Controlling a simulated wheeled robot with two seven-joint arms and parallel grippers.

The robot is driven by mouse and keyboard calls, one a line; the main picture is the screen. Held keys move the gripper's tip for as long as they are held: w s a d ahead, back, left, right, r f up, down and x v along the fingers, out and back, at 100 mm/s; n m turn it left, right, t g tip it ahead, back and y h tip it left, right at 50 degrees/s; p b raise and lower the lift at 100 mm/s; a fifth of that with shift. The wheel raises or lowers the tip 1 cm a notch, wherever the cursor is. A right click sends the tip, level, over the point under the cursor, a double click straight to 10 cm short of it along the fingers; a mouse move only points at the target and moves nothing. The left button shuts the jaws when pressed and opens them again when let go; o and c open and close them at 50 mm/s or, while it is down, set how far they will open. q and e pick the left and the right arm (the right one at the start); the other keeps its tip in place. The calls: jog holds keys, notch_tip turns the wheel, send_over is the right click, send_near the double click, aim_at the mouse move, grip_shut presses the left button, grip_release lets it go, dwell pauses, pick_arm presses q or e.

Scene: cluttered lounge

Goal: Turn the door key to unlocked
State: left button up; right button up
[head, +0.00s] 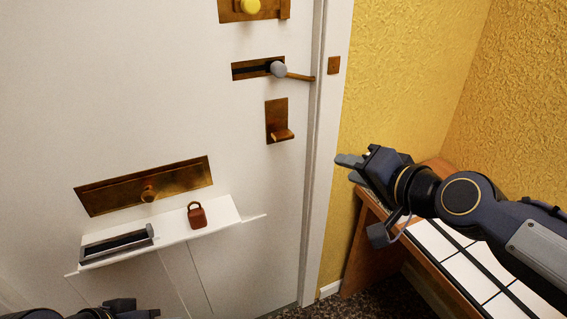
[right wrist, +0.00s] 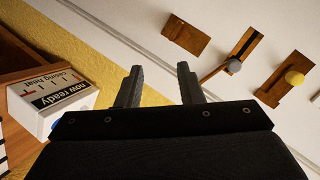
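A white door (head: 130,80) carries several brass fittings. A small upright brass plate (head: 277,118) near its right edge has a ledge-like piece sticking out at the bottom; I cannot tell if this is the key. It also shows in the right wrist view (right wrist: 186,34). Above it is a slotted plate with a grey knob (head: 278,69), and at the top a plate with a yellow knob (head: 250,6). My right gripper (head: 347,168) is right of the door, apart from every fitting. Its fingers are spread and empty in the right wrist view (right wrist: 159,84). My left gripper (head: 135,309) is partly cut off at the bottom.
A white shelf (head: 185,233) on the door holds a red padlock (head: 197,215) and a dark bar (head: 117,244), below a wide brass plate (head: 110,197). A wooden, tile-topped table (head: 432,240) stands under my right arm. A white lettered box (right wrist: 58,103) is left in the wrist view.

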aim_at(286, 139)
jog(key=w+a+f+m+t+b, duration=0.1)
jog(key=w+a+m+b, duration=0.1)
jog(key=w+a+b, duration=0.1)
jog(key=w+a+f+m+t+b, duration=0.2)
jog(key=w+a+m+b, duration=0.1)
jog(key=w+b, duration=0.2)
jog(key=w+a+f+m+t+b, duration=0.1)
jog(key=w+a+f+m+b, duration=0.1)
jog(key=w+a+b, duration=0.1)
jog(key=shift+w+a+f+m+t+y+b, duration=0.1)
jog(key=shift+w+a+m+t+y+b, duration=0.1)
jog(key=shift+w+b, duration=0.3)
jog(key=shift+w+a+f+m+t+y+b, duration=0.1)
jog(key=shift+w+t+b, duration=0.1)
jog(key=shift+w+b, duration=0.3)
jog(key=p+x, duration=0.1)
jog(key=x, duration=0.6)
jog(key=shift+w, duration=0.15)
grip_shut()
